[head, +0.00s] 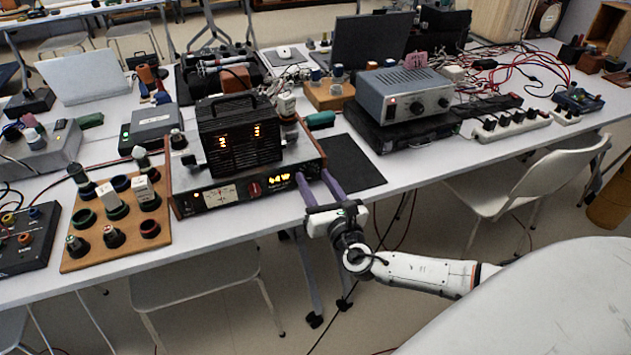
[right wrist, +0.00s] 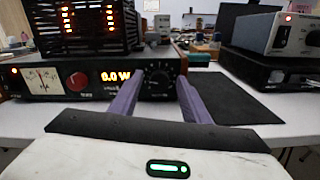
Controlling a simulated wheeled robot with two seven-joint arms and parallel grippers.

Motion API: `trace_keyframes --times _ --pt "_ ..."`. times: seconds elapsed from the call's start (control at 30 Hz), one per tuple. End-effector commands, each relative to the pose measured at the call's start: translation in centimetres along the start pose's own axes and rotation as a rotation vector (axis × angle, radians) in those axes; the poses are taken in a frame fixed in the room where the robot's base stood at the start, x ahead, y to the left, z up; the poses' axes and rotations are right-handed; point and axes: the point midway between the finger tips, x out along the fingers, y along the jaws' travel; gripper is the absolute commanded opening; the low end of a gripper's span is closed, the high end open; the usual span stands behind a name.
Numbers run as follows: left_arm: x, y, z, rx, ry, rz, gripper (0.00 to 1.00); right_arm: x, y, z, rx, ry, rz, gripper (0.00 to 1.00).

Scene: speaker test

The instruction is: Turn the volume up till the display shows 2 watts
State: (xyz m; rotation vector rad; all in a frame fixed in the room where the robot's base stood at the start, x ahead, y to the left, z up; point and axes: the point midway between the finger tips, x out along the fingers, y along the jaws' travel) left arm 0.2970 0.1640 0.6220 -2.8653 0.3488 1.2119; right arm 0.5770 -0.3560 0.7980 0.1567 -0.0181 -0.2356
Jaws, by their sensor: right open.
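The amplifier (head: 196,209), a dark-fronted unit with wooden sides, stands at the table's front edge. Its orange display (right wrist: 116,76) seems to read 0.0 W in the right wrist view; in the head view the display (head: 279,180) is too small to read surely. Right of it is a round black knob (right wrist: 158,83) with pale marks around it. My right gripper (head: 315,179) is open, its two purple fingers on either side of the knob; whether they touch it I cannot tell. It also shows in the right wrist view (right wrist: 160,78). My left gripper is not in view.
A red knob (head: 254,188) and a needle meter (head: 219,196) sit on the amplifier's front.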

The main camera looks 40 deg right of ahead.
Motion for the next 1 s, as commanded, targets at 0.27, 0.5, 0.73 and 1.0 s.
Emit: trace_keyframes --times 0.27,0.5,0.73,1.0 --pt "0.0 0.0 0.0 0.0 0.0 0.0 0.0 0.0 0.0 0.0 0.001 0.001 0.0 0.23" --pt "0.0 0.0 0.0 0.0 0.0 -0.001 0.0 -0.1 0.0 0.0 0.003 0.0 0.0 0.02" --pt "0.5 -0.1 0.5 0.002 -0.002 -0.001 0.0 -0.1 -0.1 -0.2 0.053 0.0 -0.001 0.02" --pt "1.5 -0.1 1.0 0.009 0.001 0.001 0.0 -0.1 -0.2 -0.4 0.23 -0.001 -0.001 0.02"
